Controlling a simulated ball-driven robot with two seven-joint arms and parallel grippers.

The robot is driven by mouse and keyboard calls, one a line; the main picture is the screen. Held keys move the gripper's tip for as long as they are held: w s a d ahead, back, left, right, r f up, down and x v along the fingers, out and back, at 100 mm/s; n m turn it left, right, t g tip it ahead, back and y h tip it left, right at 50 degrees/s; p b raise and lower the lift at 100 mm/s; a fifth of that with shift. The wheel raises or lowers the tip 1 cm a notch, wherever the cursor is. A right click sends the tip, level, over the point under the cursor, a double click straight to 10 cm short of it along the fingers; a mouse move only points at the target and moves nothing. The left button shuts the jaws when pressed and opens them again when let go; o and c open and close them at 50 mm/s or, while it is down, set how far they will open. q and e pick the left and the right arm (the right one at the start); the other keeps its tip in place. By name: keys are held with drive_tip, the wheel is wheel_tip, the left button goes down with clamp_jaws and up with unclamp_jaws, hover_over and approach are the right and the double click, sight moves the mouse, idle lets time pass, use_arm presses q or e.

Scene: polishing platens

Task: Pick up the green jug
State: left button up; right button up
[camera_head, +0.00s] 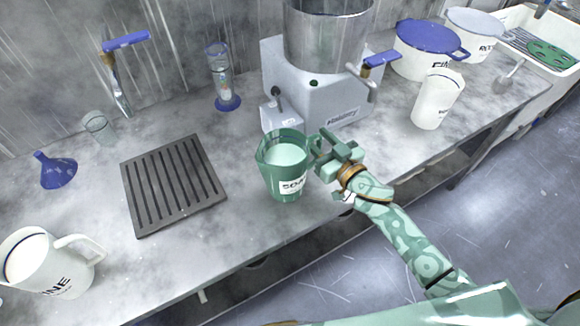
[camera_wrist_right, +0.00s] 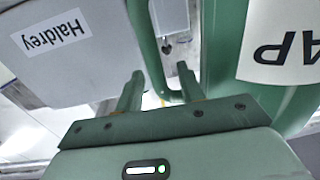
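The green jug (camera_head: 285,172) stands upright on the grey worktop, in front of the white machine. It has a white label starting "SO" and holds pale liquid. My right gripper (camera_head: 322,150) is at its right side, by the handle. In the right wrist view, the jug (camera_wrist_right: 217,50) fills the right side, with its handle (camera_wrist_right: 148,45) in front of the gripper. The two fingers of my right gripper (camera_wrist_right: 158,88) stand apart, with the handle's lower bend showing between them; contact cannot be made out. My left gripper is not in view.
The white machine (camera_head: 345,105) with a metal bowl stands close behind the jug. A slatted grey plate (camera_head: 173,183) lies to the left. A white jug (camera_head: 437,100) stands to the right, another (camera_head: 65,275) at far left. The worktop's front edge is near the jug.

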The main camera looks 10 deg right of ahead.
clamp_jaws()
idle(1.4)
drive_tip(key=shift+r, duration=0.1)
